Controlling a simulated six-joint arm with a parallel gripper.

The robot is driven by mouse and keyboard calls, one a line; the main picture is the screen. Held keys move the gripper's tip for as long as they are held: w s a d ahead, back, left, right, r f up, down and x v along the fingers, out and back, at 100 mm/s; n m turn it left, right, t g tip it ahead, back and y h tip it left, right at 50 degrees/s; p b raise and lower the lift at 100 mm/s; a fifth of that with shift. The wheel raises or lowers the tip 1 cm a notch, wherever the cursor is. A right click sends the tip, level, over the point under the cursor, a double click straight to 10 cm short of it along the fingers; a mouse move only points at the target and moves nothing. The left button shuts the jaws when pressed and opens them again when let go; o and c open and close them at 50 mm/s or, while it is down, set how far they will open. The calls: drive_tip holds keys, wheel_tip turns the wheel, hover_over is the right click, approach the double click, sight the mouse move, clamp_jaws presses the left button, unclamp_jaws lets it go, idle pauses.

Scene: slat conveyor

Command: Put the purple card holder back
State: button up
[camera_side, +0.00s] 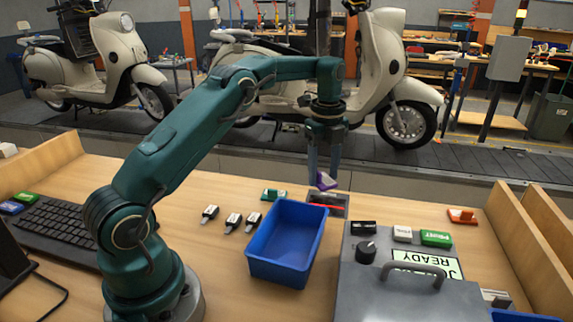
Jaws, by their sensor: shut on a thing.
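My gripper (323,172) points down over the far middle of the wooden table. It is shut on the purple card holder (326,182), a small purple and whitish piece partly hidden by the fingers. The holder is just above a small dark grey tray (341,199) with something red in it. I cannot tell whether the holder touches the tray.
A blue bin (261,258) stands in front of the tray. Several small black-and-white items, including one (210,212), and a green piece (273,195) lie left of it. A grey box with a handle (400,297) and a READY label is at right. A keyboard (62,229) is at left.

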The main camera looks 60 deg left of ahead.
drive_tip(key=shift+f, duration=0.15)
drive_tip(key=shift+s+a+f+n, duration=0.15)
drive_tip(key=shift+s+a+n, duration=0.1)
drive_tip(key=shift+n, duration=0.25)
drive_tip(key=s+a+n, duration=0.4)
drive_tip(key=a, duration=0.3)
drive_tip(key=n, duration=0.5)
approach(245, 191)
wheel_tip(245, 191, down, 6)
drive_tip(key=shift+d+f, duration=0.1)
drive_tip(key=shift+f, duration=0.15)
drive_tip(key=o, duration=1.3)
drive_tip(key=shift+f, duration=0.1)
